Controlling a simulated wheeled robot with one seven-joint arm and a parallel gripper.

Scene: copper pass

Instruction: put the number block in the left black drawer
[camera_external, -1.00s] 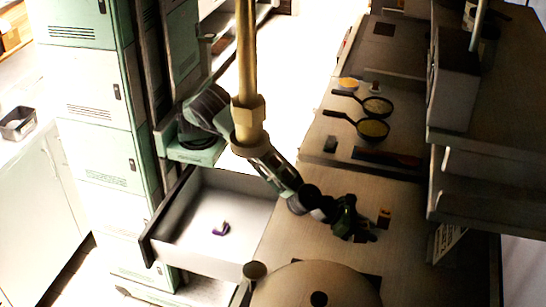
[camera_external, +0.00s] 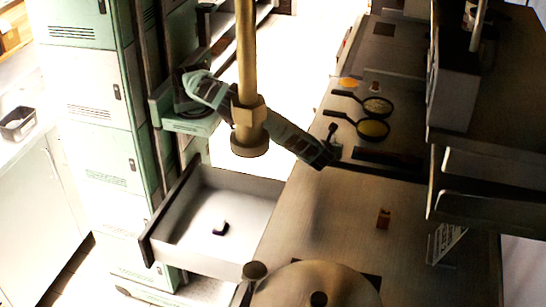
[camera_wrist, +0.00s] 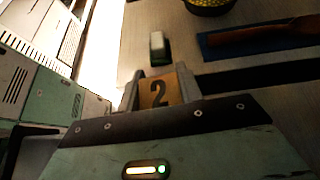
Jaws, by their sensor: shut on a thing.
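My gripper (camera_wrist: 158,92) is shut on a tan block with a black number 2 (camera_wrist: 158,91), seen between the fingers in the wrist view. In the outside view my gripper (camera_external: 323,157) is above the counter's left edge, near the pans; the held block cannot be made out there. The drawer with the black front (camera_external: 150,238) is pulled open at left, below and left of my gripper. A small dark and white object (camera_external: 220,228) lies inside it. Another small brown block (camera_external: 384,218) stands on the counter, apart from my gripper.
Two pans (camera_external: 373,128) and a dark board (camera_external: 388,158) with a wooden-handled tool (camera_wrist: 262,34) lie on the counter. A small green and white item (camera_wrist: 158,46) lies just beyond the held block. A round lid (camera_external: 300,285) is at the front. A vertical brass pole (camera_external: 246,60) stands near my arm.

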